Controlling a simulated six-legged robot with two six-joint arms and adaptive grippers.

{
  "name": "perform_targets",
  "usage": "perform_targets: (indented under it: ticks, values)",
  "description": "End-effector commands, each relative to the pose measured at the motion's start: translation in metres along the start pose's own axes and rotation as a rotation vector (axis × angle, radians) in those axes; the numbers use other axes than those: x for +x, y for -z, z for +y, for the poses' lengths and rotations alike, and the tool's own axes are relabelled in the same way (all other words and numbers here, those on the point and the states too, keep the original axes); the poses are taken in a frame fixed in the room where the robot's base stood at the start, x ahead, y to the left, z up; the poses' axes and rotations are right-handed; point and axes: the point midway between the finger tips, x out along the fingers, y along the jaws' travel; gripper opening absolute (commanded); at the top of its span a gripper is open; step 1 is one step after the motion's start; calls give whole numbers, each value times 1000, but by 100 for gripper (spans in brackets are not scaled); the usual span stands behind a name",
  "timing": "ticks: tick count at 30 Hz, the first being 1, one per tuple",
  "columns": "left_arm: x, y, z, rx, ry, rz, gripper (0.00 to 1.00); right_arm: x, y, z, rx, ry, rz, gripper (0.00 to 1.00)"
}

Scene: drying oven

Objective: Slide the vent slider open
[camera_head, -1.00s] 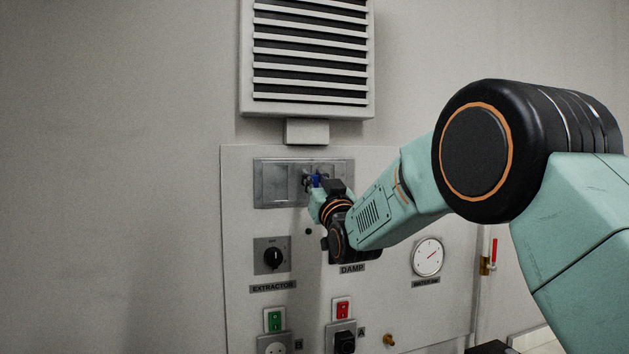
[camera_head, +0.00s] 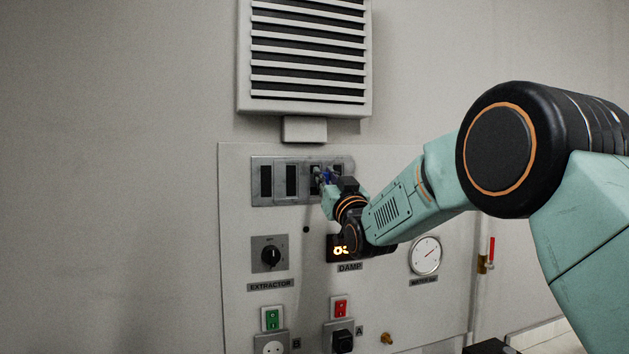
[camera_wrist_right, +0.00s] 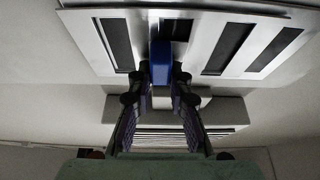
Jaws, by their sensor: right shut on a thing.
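The vent slider is a grey metal plate (camera_head: 278,183) on the upper part of the wall panel, and dark slots show open in it. Its blue knob (camera_head: 327,177) also shows in the right wrist view (camera_wrist_right: 160,62), standing out from the plate. My right gripper (camera_head: 328,178) is shut on the blue knob, and in the right wrist view its two fingers (camera_wrist_right: 160,82) lie on either side of it. The gripper hides the right part of the vent in the head view. My left gripper is not in view.
A louvred grille (camera_head: 307,60) is above the vent. Below are the extractor dial (camera_head: 270,255), a lit display (camera_head: 343,248), a round gauge (camera_head: 425,256), green (camera_head: 272,318) and red (camera_head: 341,307) switches, and sockets. A red-handled valve (camera_head: 490,252) is at the right.

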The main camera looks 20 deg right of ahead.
Motion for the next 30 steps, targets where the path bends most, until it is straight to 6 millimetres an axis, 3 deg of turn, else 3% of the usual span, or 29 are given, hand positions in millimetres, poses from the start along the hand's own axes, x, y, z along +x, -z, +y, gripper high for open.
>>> perform_targets:
  ticks: [7,8,15,25,30]
  values:
    - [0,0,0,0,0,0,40,-1,-4,3,4,-5,-9,0]
    - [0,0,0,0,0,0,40,-1,-4,3,4,-5,-9,20]
    - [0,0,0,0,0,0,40,-1,-2,2,3,-4,-5,40]
    - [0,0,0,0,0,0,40,-1,-1,1,2,-2,-2,42]
    - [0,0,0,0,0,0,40,-12,-1,2,3,-3,-3,42]
